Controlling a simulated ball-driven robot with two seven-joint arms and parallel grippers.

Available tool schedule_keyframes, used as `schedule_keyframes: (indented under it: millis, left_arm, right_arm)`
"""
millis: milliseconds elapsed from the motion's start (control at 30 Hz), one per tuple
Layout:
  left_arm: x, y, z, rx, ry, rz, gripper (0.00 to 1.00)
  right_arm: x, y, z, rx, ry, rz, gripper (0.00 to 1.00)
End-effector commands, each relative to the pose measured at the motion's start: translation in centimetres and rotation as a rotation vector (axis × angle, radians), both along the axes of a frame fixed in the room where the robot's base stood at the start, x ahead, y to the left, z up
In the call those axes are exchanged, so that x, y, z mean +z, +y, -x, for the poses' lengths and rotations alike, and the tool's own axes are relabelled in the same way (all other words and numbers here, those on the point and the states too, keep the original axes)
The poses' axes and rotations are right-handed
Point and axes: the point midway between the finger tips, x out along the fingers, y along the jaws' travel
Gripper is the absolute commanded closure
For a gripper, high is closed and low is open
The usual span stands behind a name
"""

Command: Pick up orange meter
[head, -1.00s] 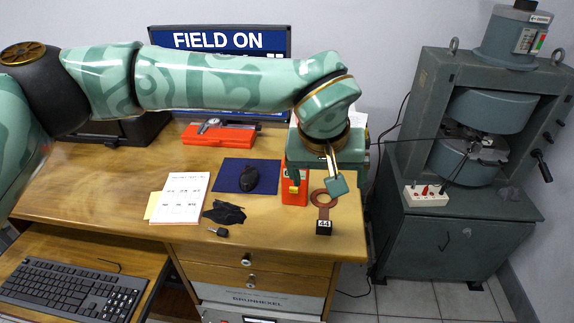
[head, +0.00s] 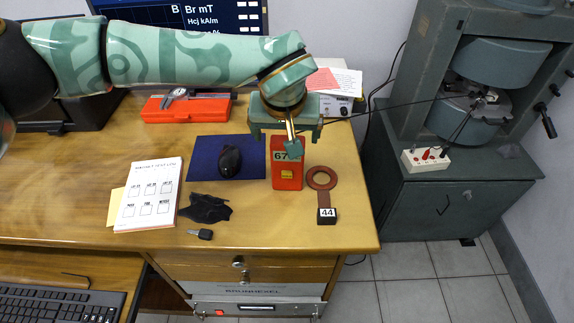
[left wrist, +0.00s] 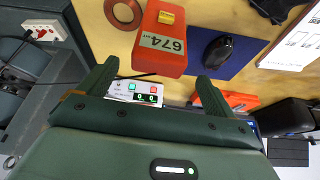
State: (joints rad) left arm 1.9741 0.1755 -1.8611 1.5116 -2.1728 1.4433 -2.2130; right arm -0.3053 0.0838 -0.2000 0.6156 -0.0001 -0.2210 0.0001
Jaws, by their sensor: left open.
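Part of the arm hides some of that end in the head view. My right gripper is not in view.
A brown ring (head: 322,178) and a block marked 44 (head: 327,215) lie right of the meter. A black mouse (head: 230,160) is on the blue mat (head: 205,165). A white instrument (head: 340,105) stands behind. A caliper lies on a red case (head: 190,108).

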Motion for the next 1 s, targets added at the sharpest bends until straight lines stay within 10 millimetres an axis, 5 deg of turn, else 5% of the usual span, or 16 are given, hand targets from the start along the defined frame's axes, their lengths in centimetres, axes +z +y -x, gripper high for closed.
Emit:
schedule_keyframes:
  millis: [500, 733, 767, 933, 1000]
  left_arm:
    - [-6.0, -0.3, -2.2, 0.002, 0.004, 0.001, 0.09]
    - [-5.8, -0.3, -2.3, 0.001, -0.002, 0.000, 0.09]
    - [-5.8, -0.3, -2.3, 0.001, -0.002, 0.000, 0.12]
    - [-5.8, -0.3, -2.3, 0.001, -0.002, 0.000, 0.59]
    - [-5.8, -0.3, -2.3, 0.001, -0.003, 0.001, 0.62]
  right_arm:
    - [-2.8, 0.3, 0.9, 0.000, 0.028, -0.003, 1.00]
    - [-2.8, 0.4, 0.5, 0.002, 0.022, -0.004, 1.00]
    - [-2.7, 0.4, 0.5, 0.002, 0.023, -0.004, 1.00]
    - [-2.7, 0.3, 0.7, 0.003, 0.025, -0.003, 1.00]
    - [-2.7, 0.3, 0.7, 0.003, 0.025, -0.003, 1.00]
